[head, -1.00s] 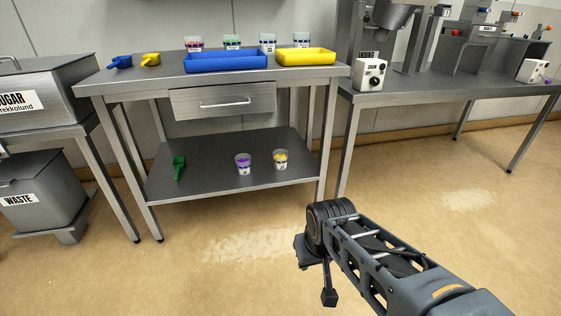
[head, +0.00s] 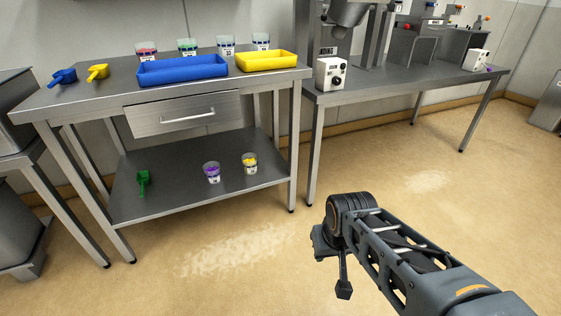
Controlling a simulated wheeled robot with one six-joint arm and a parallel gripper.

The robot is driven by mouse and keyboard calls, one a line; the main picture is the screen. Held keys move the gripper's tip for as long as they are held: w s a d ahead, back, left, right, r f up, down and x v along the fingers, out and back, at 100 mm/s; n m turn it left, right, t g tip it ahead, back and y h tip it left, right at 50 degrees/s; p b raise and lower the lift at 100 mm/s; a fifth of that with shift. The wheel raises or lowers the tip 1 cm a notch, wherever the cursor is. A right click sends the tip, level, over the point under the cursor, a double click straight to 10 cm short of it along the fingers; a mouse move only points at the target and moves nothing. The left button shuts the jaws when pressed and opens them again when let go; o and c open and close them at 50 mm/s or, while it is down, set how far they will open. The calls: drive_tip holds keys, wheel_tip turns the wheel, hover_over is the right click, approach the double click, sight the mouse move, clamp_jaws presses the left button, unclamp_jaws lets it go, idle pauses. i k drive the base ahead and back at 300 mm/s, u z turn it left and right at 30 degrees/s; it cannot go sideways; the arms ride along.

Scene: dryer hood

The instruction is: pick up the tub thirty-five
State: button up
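Several small clear tubs with labels are in the head view. On the table's back edge stand a tub with red contents (head: 147,50), one with green (head: 187,47), a pale one (head: 226,46) and another pale one (head: 261,42). On the lower shelf stand a tub with purple contents (head: 212,172) and one with yellow contents (head: 249,163). The labels are too small to read surely, so I cannot tell which is thirty-five. My gripper (head: 333,262) is low over the floor, right of the table and apart from all tubs. Its opening cannot be made out.
A blue tray (head: 183,70) and a yellow tray (head: 267,61) lie on the steel table (head: 70,98). Blue (head: 63,77), yellow (head: 97,71) and green (head: 143,182) scoops lie about. A second bench (head: 400,87) stands right. The floor in front is clear.

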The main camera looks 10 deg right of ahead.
sight(250, 160)
drive_tip(key=z, duration=0.4)
drive_tip(key=i, duration=2)
drive_tip(key=u, duration=3.3)
